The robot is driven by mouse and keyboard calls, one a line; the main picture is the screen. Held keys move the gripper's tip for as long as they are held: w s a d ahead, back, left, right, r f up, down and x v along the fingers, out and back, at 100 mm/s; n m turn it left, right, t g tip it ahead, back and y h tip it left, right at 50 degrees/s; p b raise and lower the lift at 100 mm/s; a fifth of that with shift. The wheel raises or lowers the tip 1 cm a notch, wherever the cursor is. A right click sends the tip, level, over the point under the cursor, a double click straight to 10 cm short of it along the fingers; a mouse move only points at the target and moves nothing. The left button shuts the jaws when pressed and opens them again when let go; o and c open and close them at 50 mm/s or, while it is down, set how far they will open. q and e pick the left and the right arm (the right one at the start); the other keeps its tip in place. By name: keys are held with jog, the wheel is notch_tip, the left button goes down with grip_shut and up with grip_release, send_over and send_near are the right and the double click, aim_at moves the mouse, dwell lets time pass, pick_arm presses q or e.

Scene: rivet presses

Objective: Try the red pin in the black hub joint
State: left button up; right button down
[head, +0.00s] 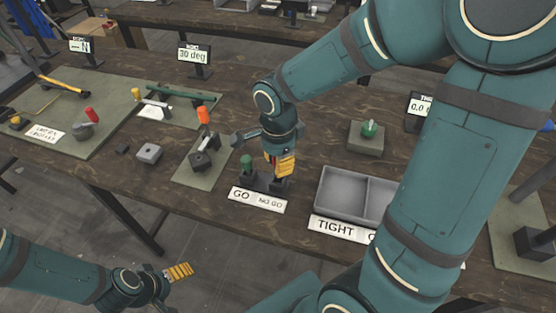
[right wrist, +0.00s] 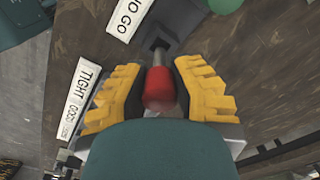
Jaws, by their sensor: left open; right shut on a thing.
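My right gripper (head: 284,168) points down over the black stand behind the GO / NO GO label and is shut on the red pin (right wrist: 160,90). In the right wrist view the red handle sits between the yellow fingers. Its grey shaft points at a dark square block (right wrist: 162,40); I cannot tell whether the tip is inside it. A black joint (head: 200,159) with an upright orange-topped part (head: 203,116) is on a small green mat, left of this gripper; I take it for the black hub joint. My left gripper (head: 178,271) is open and empty, away from the table's front.
The green-headed pin (head: 246,163) stands close beside my right gripper. A grey divided tray (head: 342,190) is to the right, behind the TIGHT label. A grey block (head: 149,153) lies left of the small mat. A green-knobbed block (head: 367,138) stands behind the tray.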

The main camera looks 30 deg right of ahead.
jog(key=shift+b, duration=0.4)
dwell(1.4)
jog(key=shift+f+b, duration=0.45)
jog(key=shift+f, duration=0.55)
jog(key=shift+f, duration=0.9)
jog(key=c, duration=0.8)
grip_release()
jog(key=shift+c, duration=0.2)
notch_tip(320, 180, up, 12)
